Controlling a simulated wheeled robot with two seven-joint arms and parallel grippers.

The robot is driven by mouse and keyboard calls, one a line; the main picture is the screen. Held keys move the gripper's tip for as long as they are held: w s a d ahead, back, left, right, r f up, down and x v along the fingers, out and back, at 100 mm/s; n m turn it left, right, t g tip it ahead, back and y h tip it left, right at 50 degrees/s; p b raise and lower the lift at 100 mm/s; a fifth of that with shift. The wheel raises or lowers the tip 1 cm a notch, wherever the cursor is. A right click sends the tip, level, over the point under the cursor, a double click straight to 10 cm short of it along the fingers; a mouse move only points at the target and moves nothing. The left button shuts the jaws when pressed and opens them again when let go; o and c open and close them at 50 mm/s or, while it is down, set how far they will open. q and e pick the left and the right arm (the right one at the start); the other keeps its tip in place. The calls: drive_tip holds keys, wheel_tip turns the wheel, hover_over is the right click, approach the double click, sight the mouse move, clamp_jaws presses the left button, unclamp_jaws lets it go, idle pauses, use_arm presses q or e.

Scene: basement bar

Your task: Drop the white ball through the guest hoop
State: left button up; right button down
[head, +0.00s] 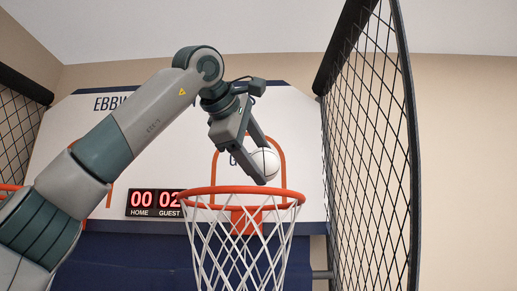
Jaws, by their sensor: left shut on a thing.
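The white ball (267,162) is held above the orange rim of the guest hoop (243,190). My left gripper (262,165) is shut on the ball, coming down from the upper left, and its fingers hide part of the ball. The ball is close above the rim in the picture; I cannot tell exactly how it lines up in depth. The white net (240,250) hangs below the rim and looks empty. My right gripper is not in view.
A scoreboard (155,203) showing HOME 00 and GUEST 02 is on the white backboard (130,120). A black mesh side fence (370,150) stands close on the right. Part of another orange rim (8,188) shows at the left edge.

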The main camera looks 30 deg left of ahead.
use_arm(q)
drive_tip(key=shift+w+a, duration=0.35)
drive_tip(key=shift+w, duration=0.35)
drive_tip(key=o, duration=1.1)
drive_tip(key=shift+s, duration=0.15)
drive_tip(key=shift+s+r, duration=0.2)
drive_tip(key=shift+s, duration=0.3)
drive_tip(key=b+v, duration=0.3)
drive_tip(key=v, duration=1.3)
drive_tip(key=shift+s+b, duration=0.1)
drive_tip(key=shift+b, duration=0.2)
